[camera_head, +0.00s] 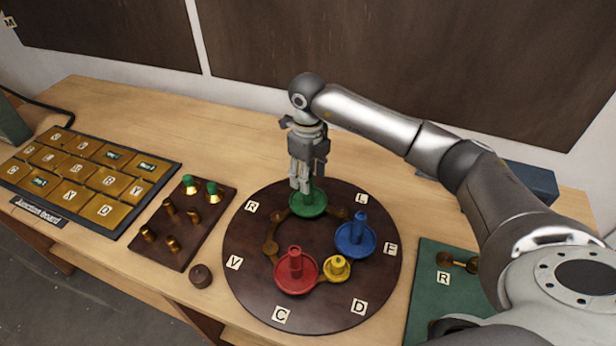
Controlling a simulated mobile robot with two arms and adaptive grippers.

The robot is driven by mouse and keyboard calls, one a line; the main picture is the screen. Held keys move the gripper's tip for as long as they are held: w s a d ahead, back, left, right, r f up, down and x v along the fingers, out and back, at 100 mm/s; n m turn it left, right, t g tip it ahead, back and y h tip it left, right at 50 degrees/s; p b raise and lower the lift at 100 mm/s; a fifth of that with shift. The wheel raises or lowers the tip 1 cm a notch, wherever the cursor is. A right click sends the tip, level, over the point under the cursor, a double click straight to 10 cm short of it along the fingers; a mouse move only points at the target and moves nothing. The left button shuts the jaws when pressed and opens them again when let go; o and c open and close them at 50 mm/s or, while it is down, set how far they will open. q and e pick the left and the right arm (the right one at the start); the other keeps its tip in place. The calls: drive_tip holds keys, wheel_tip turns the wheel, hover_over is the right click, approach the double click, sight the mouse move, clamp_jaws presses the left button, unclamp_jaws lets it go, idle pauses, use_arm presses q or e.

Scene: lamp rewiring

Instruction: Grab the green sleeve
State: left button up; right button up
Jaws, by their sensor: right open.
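The green sleeve (308,203) stands on the round dark board (338,276), near its back edge. It has a wide dish-like base, and its upper part is mostly hidden by my right gripper. My right gripper (301,183) points down directly over the green sleeve, with its fingers open at the sleeve's upper stem. I cannot tell whether the fingers touch it. My left gripper is not in view.
A blue sleeve (356,238), a red sleeve (296,272) and a yellow piece (337,268) share the round board. A peg block (178,243) and the gold-tiled junction board (78,172) lie to the left. A green panel (425,285) lies to the right.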

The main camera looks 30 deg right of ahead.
wheel_tip(320, 180, down, 2)
drive_tip(key=shift+p, duration=0.3)
drive_tip(key=shift+f, duration=0.35)
drive_tip(key=shift+c, duration=1.7)
drive_tip(key=c, duration=0.6)
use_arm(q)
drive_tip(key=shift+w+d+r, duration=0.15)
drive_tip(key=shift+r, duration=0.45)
use_arm(e)
drive_tip(key=shift+c, duration=0.3)
